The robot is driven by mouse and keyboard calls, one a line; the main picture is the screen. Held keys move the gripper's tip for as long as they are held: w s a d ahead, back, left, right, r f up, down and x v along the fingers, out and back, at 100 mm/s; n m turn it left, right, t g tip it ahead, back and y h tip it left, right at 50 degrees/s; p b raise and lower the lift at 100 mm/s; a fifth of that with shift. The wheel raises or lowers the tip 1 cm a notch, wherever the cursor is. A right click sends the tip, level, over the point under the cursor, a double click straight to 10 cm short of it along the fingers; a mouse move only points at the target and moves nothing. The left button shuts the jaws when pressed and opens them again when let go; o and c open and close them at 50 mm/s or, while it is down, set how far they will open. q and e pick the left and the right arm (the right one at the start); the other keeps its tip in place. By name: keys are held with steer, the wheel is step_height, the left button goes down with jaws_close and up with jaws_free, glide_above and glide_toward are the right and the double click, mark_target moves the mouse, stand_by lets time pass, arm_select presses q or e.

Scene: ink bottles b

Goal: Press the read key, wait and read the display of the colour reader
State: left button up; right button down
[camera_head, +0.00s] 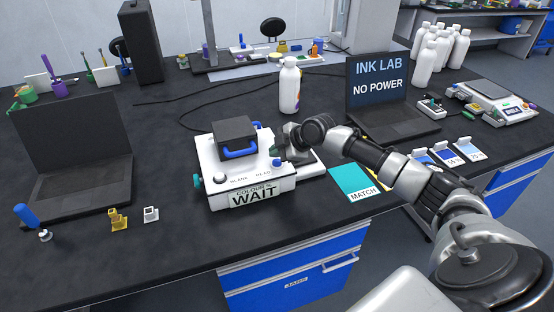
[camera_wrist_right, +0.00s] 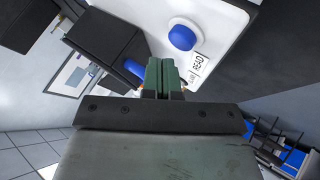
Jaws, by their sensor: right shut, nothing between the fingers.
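The colour reader (camera_head: 210,185) is a white box on the dark bench, with a black lid block (camera_head: 235,132) and blue handle on top. Its front display (camera_head: 254,192) reads "COLOUR IS WAIT". The blue read key (camera_head: 276,162) is at its right front, and a white key (camera_head: 219,178) is at the left by "BLANK". My right gripper (camera_head: 281,147) is just above and behind the read key, fingers together and empty. In the right wrist view the shut green fingertips (camera_wrist_right: 161,66) show beside the blue key (camera_wrist_right: 182,37) and its "READ" label, apart from it in the picture. My left gripper is not in view.
A teal "MATCH" card (camera_head: 350,182) lies right of the reader. A white bottle (camera_head: 289,85) stands behind it. A laptop (camera_head: 385,100) shows "INK LAB NO POWER". A dark laptop (camera_head: 73,160) and small yellow and white blocks are left.

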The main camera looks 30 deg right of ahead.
mark_target(277, 162)
step_height(277, 162, up, 5)
steer(key=p, duration=0.4)
steer(key=shift+r, duration=0.1)
stand_by(0.8)
